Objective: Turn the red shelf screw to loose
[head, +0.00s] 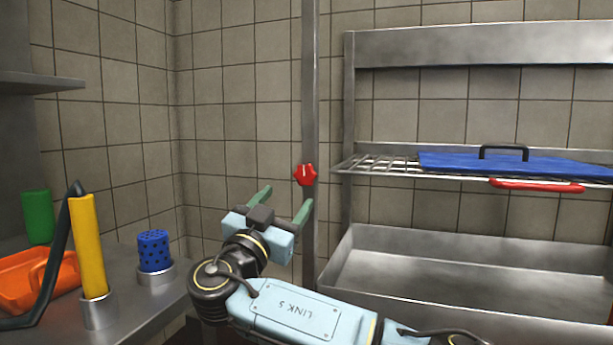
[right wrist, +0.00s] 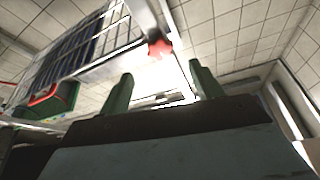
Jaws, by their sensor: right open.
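The red shelf screw (head: 306,175) is a lobed knob on the vertical metal post (head: 309,80) in the middle of the head view. It also shows in the right wrist view (right wrist: 160,49), beyond and between my fingertips. My right gripper (head: 284,202) has green fingers, is open and empty, and is just below and left of the screw in the head view. The fingers (right wrist: 160,88) appear apart from the screw. The screw's turn position cannot be told. My left gripper is not in view.
A wire shelf (head: 375,166) holds a blue board (head: 470,163) with a black handle, right of the post. A red handle (head: 537,185) juts from its front. A metal basin (head: 450,265) lies below. At left, a counter holds a yellow cylinder (head: 88,245), blue perforated cup (head: 154,250) and orange container (head: 20,283).

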